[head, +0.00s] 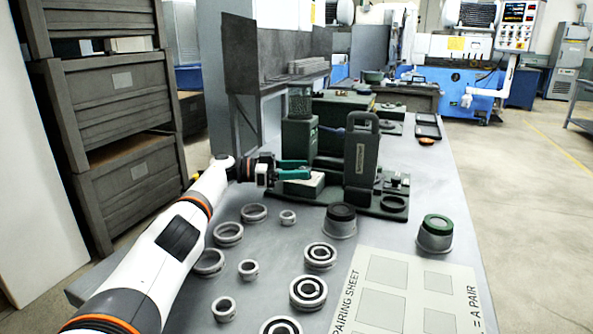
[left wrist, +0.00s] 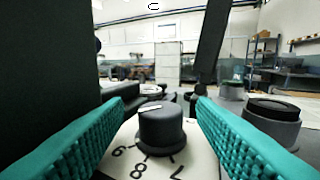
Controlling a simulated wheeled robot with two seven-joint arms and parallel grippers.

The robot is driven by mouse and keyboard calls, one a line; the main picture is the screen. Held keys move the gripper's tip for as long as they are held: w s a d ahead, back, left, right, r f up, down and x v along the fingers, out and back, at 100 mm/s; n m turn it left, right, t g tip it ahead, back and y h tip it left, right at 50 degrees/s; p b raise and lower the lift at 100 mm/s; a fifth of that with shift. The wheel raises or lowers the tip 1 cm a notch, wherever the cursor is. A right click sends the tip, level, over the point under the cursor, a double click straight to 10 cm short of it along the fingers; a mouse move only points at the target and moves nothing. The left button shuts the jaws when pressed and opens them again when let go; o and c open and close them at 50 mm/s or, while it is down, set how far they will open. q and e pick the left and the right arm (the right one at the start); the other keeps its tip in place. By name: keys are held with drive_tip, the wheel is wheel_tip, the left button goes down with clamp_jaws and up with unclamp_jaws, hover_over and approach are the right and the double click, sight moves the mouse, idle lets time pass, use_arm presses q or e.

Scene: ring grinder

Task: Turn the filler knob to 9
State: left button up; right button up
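The filler knob (left wrist: 160,128) is a dark round knob on a white dial plate (left wrist: 198,160). My left gripper (left wrist: 162,108) has teal fingers, open, one to each side of the knob with gaps between. In the head view the left gripper (head: 292,169) reaches in from the left, just above the white dial plate (head: 304,186) on the green machine (head: 361,165). The knob cannot be made out there. My right gripper is not in view.
Several metal rings (head: 228,234) and bearings (head: 308,291) lie on the grey table. Two capped cups, one black-topped (head: 341,220) and one green-topped (head: 435,233), stand near the pairing sheet (head: 394,285). The machine's upright handle plate stands close right of my left gripper.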

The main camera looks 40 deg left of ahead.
use_arm(q)
drive_tip(key=shift+a, duration=0.1)
drive_tip(key=v, duration=0.4)
drive_tip(key=shift+f, duration=0.1)
drive_tip(key=b+v, duration=0.1)
drive_tip(key=v, duration=0.2)
drive_tip(key=shift+s+a, duration=0.15)
drive_tip(key=shift+s, duration=0.05)
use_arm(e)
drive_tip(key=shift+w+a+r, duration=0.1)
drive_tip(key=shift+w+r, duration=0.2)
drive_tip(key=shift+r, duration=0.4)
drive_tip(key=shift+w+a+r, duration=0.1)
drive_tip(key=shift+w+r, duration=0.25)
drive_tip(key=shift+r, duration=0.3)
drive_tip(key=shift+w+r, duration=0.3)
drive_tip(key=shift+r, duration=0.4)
